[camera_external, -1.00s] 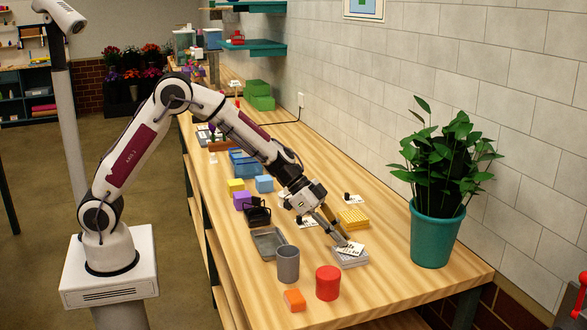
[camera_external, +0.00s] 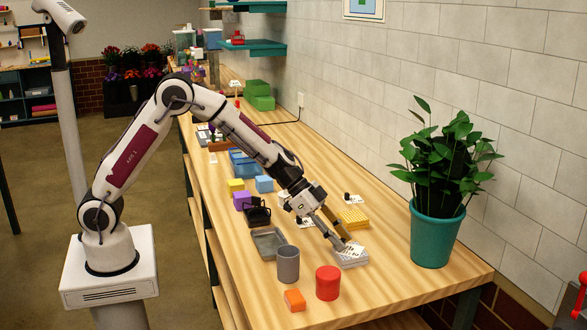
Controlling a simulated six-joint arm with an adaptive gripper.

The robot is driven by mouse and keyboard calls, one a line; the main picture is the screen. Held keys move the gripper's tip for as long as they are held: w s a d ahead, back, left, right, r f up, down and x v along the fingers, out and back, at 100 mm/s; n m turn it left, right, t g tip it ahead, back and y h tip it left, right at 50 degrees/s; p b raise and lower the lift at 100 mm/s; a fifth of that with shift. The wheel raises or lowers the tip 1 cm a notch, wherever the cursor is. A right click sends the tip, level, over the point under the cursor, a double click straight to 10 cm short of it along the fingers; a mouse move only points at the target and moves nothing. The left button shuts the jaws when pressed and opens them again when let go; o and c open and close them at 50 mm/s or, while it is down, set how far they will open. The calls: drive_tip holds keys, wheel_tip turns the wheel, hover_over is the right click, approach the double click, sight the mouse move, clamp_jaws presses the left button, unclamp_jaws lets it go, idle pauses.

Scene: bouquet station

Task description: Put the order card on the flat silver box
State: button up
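The order card is a small white card with dark print (camera_external: 352,250). It lies on or just over the top of the flat silver box (camera_external: 352,263), near the front right of the bench. My gripper (camera_external: 344,242) points down at the card's left rear edge, with its fingertips at or very near it. The fingertips are too small and too close to the card to tell whether they still pinch it. The card covers much of the box's top.
A grey cup (camera_external: 288,264), a red cylinder (camera_external: 328,283) and an orange block (camera_external: 294,300) stand in front. A grey tray (camera_external: 268,241) is left, a yellow slab (camera_external: 354,218) behind. A potted plant (camera_external: 435,235) stands right. Bare bench lies between box and plant.

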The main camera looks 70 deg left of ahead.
drive_tip(key=shift+r, duration=0.15)
drive_tip(key=shift+s+a+r, duration=0.2)
drive_tip(key=shift+a+r, duration=0.05)
drive_tip(key=shift+r, duration=0.15)
drive_tip(key=v, duration=1.1)
drive_tip(key=shift+s+r, duration=0.1)
drive_tip(key=shift+s, duration=0.05)
idle(0.4)
drive_tip(key=s+a+r+n+g+y, duration=0.15)
drive_tip(key=s+r, duration=0.25)
drive_tip(key=s, duration=0.5)
drive_tip(key=s+a+r+n+t+y, duration=0.1)
drive_tip(key=s+a+r+n, duration=0.15)
drive_tip(key=s, duration=0.65)
drive_tip(key=s+a+n+y, duration=0.2)
drive_tip(key=s+a, duration=0.3)
drive_tip(key=s, duration=0.3)
drive_tip(key=s+a+n+y, duration=0.2)
drive_tip(key=s+a, duration=0.3)
drive_tip(key=s, duration=0.4)
drive_tip(key=shift+a+f+n, duration=0.3)
drive_tip(key=shift+f+n, duration=0.15)
drive_tip(key=shift+n, duration=0.05)
